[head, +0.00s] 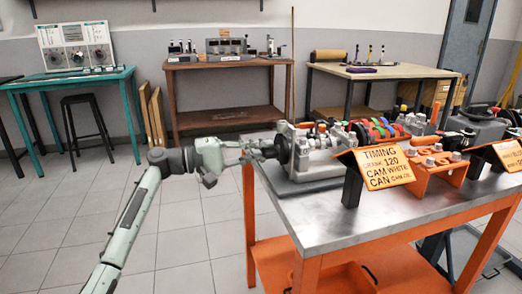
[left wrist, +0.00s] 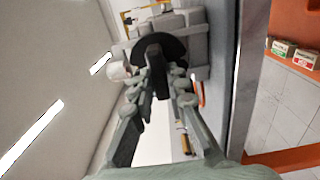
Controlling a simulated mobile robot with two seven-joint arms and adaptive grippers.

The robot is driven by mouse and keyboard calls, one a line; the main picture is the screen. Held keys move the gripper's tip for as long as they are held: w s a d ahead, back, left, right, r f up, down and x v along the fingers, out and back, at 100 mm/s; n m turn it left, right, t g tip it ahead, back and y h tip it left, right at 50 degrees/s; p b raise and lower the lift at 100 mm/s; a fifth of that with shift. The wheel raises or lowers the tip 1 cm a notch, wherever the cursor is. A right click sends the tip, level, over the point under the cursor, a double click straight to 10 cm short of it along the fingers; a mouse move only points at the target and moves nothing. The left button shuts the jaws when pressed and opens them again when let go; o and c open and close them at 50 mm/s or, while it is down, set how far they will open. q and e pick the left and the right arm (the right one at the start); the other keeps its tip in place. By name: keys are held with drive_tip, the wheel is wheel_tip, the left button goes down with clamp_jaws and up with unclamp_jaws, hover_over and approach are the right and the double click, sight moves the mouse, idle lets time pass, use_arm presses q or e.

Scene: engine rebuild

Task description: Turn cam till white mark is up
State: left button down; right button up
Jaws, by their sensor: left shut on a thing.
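The engine assembly (head: 315,152) stands on the metal-topped orange bench. A dark round part, apparently the cam's end (head: 269,148), sticks out of its left end. In the left wrist view it is a black disc (left wrist: 176,45) with a dark bar (left wrist: 158,80) standing out toward me. My left gripper (head: 250,151) reaches it level from the left. Its fingers (left wrist: 160,78) are shut on the dark bar, one on each side. A white rounded piece (left wrist: 119,70) shows beside one finger; I cannot tell if it is the white mark. My right gripper is out of view.
Bare metal benchtop (head: 310,218) lies in front of the engine. Open floor (head: 180,235) lies left of the bench.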

use_arm(q)
drive_tip(key=c, duration=1.5)
unclamp_jaws()
drive_tip(key=v, duration=1.2)
